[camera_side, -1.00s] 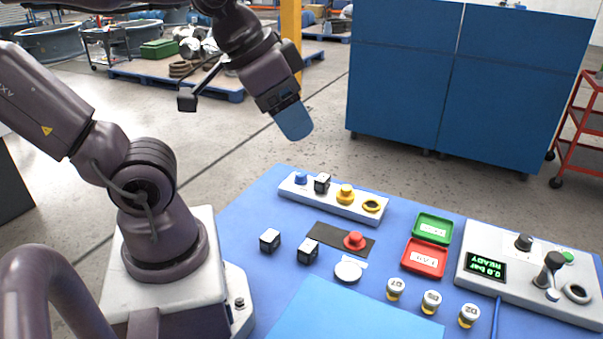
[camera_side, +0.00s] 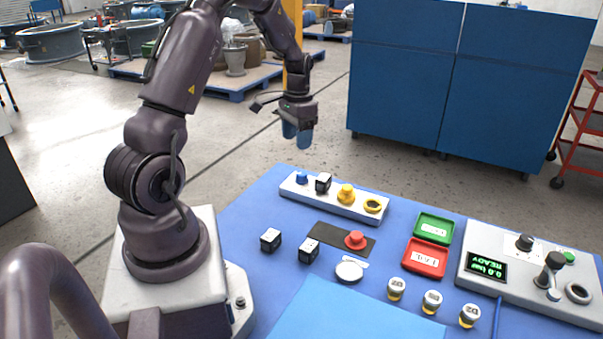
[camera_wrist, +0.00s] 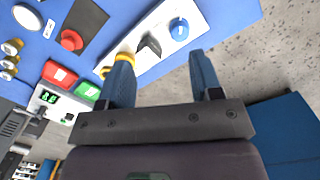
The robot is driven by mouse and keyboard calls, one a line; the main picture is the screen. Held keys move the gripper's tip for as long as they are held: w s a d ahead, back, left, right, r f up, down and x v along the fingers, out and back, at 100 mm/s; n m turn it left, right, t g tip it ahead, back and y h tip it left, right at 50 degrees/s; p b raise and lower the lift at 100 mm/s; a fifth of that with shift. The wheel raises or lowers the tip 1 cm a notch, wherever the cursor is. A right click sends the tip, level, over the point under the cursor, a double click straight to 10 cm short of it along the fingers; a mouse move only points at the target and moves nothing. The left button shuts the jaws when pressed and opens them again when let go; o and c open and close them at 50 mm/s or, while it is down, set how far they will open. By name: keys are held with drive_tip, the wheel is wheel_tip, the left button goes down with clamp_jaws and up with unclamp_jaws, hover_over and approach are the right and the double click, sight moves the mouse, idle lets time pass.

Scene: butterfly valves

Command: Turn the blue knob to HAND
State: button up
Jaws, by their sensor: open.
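The blue knob (camera_side: 301,178) sits at the left end of the long white panel (camera_side: 358,212) on the blue table. In the wrist view the blue knob (camera_wrist: 180,29) is on its light panel, with a pale mark on its top. I cannot read any HAND label. My gripper (camera_side: 297,138) points down above and behind that end of the panel, apart from the knob. In the wrist view my gripper (camera_wrist: 160,72) has its two blue fingers spread with nothing between them. The knob lies ahead of the fingertips, toward the right one.
Beside the blue knob are a black block-shaped part (camera_side: 323,183), a yellow knob (camera_side: 346,194) and a yellow ring (camera_side: 372,205). A red button (camera_side: 355,240) stands on a dark plate. Green (camera_side: 433,228) and red (camera_side: 426,258) trays and a control box (camera_side: 530,275) are to the right.

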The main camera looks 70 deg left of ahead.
sight(302, 173)
drive_tip(key=a+f+m, duration=0.1)
drive_tip(key=f, duration=0.3)
drive_tip(key=w+a+f+m, duration=0.1)
drive_tip(key=f, duration=0.3)
drive_tip(key=w+a+f+m, duration=0.1)
drive_tip(key=f, duration=0.4)
drive_tip(key=shift+t+y, duration=0.3)
drive_tip(key=c, duration=0.9)
